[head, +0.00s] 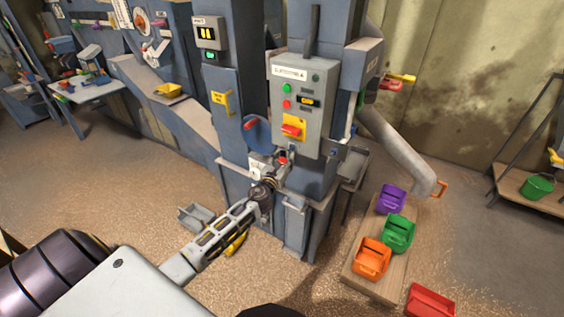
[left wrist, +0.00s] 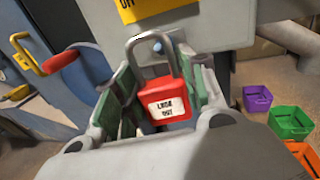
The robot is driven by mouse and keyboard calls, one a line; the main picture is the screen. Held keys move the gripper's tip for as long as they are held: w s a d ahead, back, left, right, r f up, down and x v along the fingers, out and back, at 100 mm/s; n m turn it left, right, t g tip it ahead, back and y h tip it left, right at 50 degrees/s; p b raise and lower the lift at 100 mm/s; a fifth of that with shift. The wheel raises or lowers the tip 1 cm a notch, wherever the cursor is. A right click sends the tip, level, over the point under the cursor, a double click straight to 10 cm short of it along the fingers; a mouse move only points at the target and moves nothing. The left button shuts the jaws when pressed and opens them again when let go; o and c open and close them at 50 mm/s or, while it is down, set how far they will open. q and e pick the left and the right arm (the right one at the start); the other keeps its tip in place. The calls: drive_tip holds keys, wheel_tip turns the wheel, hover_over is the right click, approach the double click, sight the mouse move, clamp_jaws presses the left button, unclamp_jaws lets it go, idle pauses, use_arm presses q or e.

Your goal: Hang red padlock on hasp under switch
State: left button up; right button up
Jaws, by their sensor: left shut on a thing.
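The grey control box (head: 300,105) stands on the blue elevator column, with a red-handled rotary switch (head: 292,130) on a yellow plate near its lower edge. My left gripper (head: 281,163) is just below the box. The left wrist view shows its fingers shut on the red padlock (left wrist: 167,98), with the body between them, the label facing the camera and the steel shackle up. The shackle overlaps the area below the box's yellow plate (left wrist: 145,8); I cannot tell whether it touches anything. The hasp is too small or hidden to make out clearly. My right gripper is not in view.
A blue disc with a red handle (head: 250,125) is left of the box. A grey chute pipe (head: 400,150) slopes down at the right. Purple, green and orange buckets stand on a wooden pallet (head: 357,272); a red bucket (head: 430,301) is on the floor beside it.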

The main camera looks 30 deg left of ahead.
use_arm(q)
drive_tip(key=shift+w, duration=0.3)
drive_tip(key=shift+w+r, duration=0.1)
drive_tip(key=shift+w+d, duration=0.1)
drive_tip(key=shift+w, duration=1.65)
idle(0.9)
drive_tip(key=shift+f+b, duration=0.85)
idle(0.5)
idle(0.3)
drive_tip(key=o, duration=1.1)
drive_tip(key=shift+o, duration=0.2)
drive_tip(key=shift+s, duration=0.1)
